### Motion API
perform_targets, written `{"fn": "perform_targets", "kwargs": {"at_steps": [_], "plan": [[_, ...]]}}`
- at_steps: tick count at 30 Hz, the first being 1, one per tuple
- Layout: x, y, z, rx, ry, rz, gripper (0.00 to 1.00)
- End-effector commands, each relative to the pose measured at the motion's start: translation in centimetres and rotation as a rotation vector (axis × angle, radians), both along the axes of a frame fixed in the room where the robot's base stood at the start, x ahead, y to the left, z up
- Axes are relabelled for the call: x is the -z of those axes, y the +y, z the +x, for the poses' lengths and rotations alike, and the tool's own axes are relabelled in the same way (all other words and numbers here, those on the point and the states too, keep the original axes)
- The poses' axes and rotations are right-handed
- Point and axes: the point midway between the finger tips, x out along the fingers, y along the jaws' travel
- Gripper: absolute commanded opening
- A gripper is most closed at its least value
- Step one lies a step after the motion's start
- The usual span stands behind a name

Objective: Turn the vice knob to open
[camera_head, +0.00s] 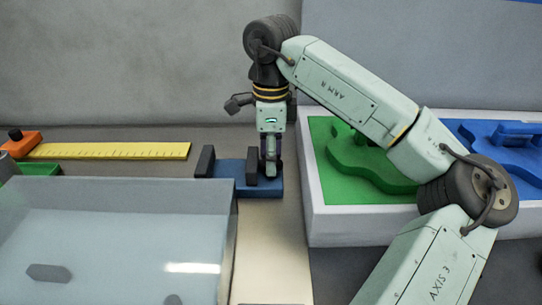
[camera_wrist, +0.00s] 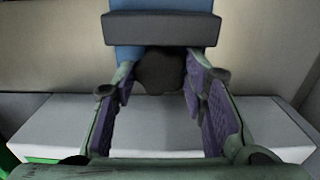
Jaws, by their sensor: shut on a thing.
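The vice has a blue base (camera_head: 228,187) with a dark left jaw (camera_head: 205,161) and a dark right jaw (camera_head: 251,173), a gap apart. In the wrist view, a dark jaw bar (camera_wrist: 163,29) crosses the blue base. The dark round vice knob (camera_wrist: 158,70) shows just below that bar, between my fingers. My gripper (camera_head: 271,170) points down at the right end of the vice and is shut on the knob, with a purple pad on each side. In the head view, my gripper hides the knob.
A clear bin (camera_head: 232,240) stands in front on the left. A yellow ruler (camera_head: 110,151) lies at the back left. A white-edged tray (camera_head: 316,225) with green and blue inserts is close on the right, under my arm. A pale strip of table lies between bin and tray.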

Motion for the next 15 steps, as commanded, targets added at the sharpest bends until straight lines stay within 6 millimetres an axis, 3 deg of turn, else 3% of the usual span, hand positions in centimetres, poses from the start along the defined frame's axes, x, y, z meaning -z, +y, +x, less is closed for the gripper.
{"fn": "perform_targets", "kwargs": {"at_steps": [11,12,15], "plan": [[-0.13,-0.02,0.10,-0.002,-0.004,0.001,0.11],[-0.13,-0.02,0.10,-0.002,-0.004,0.001,0.42],[-0.11,-0.02,0.08,-0.002,-0.003,0.001,0.48]]}}
